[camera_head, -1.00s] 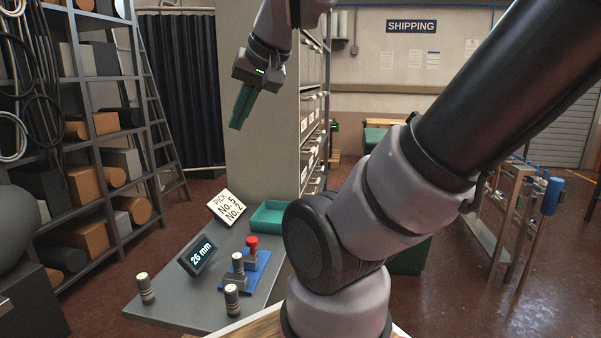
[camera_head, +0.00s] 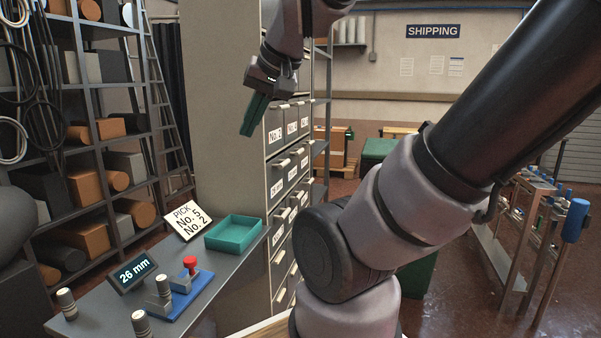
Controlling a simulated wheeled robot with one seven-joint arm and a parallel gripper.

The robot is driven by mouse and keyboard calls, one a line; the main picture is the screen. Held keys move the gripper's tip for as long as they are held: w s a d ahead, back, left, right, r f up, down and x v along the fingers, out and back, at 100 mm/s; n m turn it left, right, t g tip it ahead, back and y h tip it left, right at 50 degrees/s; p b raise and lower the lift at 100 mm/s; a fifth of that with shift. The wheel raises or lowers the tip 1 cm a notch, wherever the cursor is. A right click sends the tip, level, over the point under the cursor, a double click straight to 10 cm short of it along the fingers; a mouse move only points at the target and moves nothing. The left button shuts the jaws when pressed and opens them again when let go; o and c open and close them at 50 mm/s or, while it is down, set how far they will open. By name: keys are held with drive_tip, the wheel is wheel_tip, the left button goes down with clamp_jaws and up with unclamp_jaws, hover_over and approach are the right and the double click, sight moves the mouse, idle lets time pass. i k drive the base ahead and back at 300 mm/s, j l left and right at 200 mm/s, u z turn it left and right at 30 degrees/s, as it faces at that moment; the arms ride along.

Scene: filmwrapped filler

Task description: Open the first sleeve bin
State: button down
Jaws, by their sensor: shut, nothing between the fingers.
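A beige cabinet (camera_head: 222,110) stands at the centre, its face of labelled sleeve bins turned to the right. A top bin (camera_head: 275,136) reads like "No. 2" or similar; the other labels are too small to read surely. All the bin fronts that I see look closed. A sign (camera_head: 187,220) on the bench reads "PICK No. 5 No. 2".
Loaded shelves (camera_head: 85,120) stand left. A metal rack (camera_head: 515,235) stands right.

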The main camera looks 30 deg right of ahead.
sight(275, 175)
drive_tip(key=i+l, duration=0.15)
drive_tip(key=l, duration=0.2)
drive_tip(key=i+l+u, duration=0.1)
drive_tip(key=l, duration=0.25)
drive_tip(key=i+l, duration=0.15)
drive_tip(key=l, duration=0.2)
drive_tip(key=i+l+u, duration=0.1)
drive_tip(key=l, duration=0.25)
drive_tip(key=i+l, duration=0.1)
drive_tip(key=l, duration=0.25)
drive_tip(key=k+l+u, duration=0.15)
drive_tip(key=l, duration=1.3)
drive_tip(key=i+l, duration=0.05)
drive_tip(key=i, duration=0.05)
